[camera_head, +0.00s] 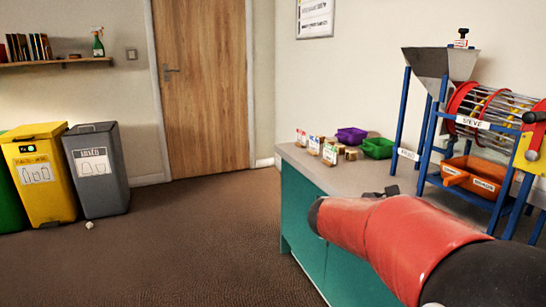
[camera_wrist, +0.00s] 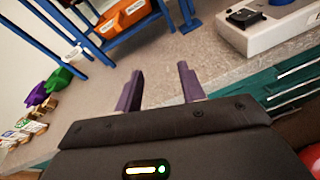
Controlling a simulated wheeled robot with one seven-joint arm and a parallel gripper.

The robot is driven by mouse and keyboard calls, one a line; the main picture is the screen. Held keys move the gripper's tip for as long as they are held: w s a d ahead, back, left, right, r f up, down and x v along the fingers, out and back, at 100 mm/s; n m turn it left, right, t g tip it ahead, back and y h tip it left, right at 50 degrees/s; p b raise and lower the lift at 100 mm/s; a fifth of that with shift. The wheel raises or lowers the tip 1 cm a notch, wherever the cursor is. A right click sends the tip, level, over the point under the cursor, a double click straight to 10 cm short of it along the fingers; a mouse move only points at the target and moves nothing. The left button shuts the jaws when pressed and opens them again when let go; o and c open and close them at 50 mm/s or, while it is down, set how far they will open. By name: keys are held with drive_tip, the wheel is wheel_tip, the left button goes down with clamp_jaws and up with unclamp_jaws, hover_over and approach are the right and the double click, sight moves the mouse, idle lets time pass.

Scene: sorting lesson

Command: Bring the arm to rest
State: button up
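My arm shows as red and black links across the lower right of the head view, reaching over the front part of the workbench (camera_head: 345,180). My gripper (camera_wrist: 160,82) shows in the wrist view with its two dark purple fingers apart and nothing between them. The grey bench top lies beyond the fingertips. In the head view the gripper is mostly hidden behind my arm.
A blue-framed sieve machine (camera_head: 432,120) with an orange bin (camera_head: 474,172) stands on the bench. Purple (camera_head: 351,135) and green (camera_head: 378,147) bins sit farther back. A switch box (camera_wrist: 268,28) lies near the bench edge.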

drive_tip(key=s+a+f+m+y, duration=0.3)
drive_tip(key=s+a+m+y, duration=0.1)
drive_tip(key=s+m+y, duration=0.1)
drive_tip(key=s+a+f+m+y, duration=0.3)
drive_tip(key=s+m, duration=0.4)
drive_tip(key=s, duration=0.3)
drive_tip(key=s+a+f+m+y, duration=0.3)
drive_tip(key=s+a+m+y, duration=0.3)
drive_tip(key=s, duration=0.2)
drive_tip(key=shift+s+a+f+m+t+y, duration=0.25)
drive_tip(key=shift+a+f+m+t+y, duration=0.05)
drive_tip(key=shift+t, duration=0.1)
